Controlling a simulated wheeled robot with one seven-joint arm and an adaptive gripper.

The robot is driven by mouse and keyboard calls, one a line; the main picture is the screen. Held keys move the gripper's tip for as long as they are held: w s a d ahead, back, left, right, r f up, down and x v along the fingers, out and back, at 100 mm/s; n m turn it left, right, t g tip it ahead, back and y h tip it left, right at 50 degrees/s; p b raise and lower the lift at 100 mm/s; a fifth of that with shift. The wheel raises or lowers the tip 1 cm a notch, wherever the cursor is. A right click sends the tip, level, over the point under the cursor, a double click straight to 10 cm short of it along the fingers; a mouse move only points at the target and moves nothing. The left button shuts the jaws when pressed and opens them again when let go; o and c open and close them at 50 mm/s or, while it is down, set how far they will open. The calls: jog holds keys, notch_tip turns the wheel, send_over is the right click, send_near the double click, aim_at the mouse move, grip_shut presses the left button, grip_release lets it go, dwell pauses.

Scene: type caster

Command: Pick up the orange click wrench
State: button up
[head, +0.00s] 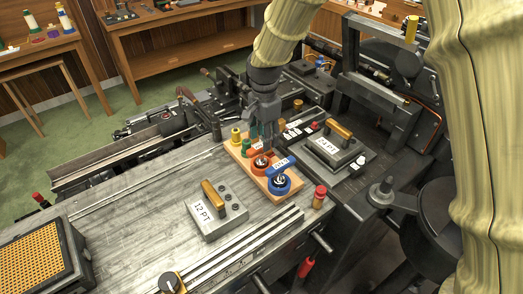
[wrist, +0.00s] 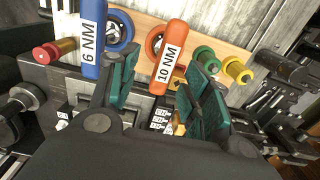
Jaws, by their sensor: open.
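The orange click wrench (head: 261,162) lies on a wooden board (head: 246,158) on the grey bench, next to the blue click wrench (head: 280,181). In the wrist view the orange wrench's handle, marked 10 NM (wrist: 169,58), points back toward my gripper (wrist: 160,98). My gripper also shows in the head view (head: 266,142), above the board, and hides part of the orange wrench. Its two green-padded fingers are open, on either side of the orange handle's line. I cannot tell whether they touch it. The blue handle, marked 6 NM (wrist: 91,38), is outside the left finger.
Green (wrist: 206,56) and yellow (wrist: 236,70) spools stand on the board. A red-topped brass piece (head: 319,197) stands beside it. Blocks marked 12 PT (head: 214,213) and 24 PT (head: 334,153) flank the board. The bench's left part (head: 135,215) is largely clear.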

aim_at(261, 145)
jog(key=shift+w+a+f+p, duration=0.15)
jog(key=shift+w+f+p, duration=0.2)
jog(key=shift+f, duration=0.25)
jog(key=shift+w+a+f+p, duration=0.2)
jog(key=shift+w+f, duration=0.15)
jog(key=shift+f, duration=0.2)
jog(key=shift+s+f+p, duration=0.5)
jog(key=shift+s+f, duration=0.35)
jog(key=shift+s, duration=0.1)
jog(key=shift+w+f, duration=0.6)
jog(key=shift+w, duration=0.1)
jog(key=shift+s+r, duration=0.3)
jog(key=shift+s, duration=0.1)
jog(key=c, duration=0.5)
jog(key=shift+f, duration=0.1)
grip_shut()
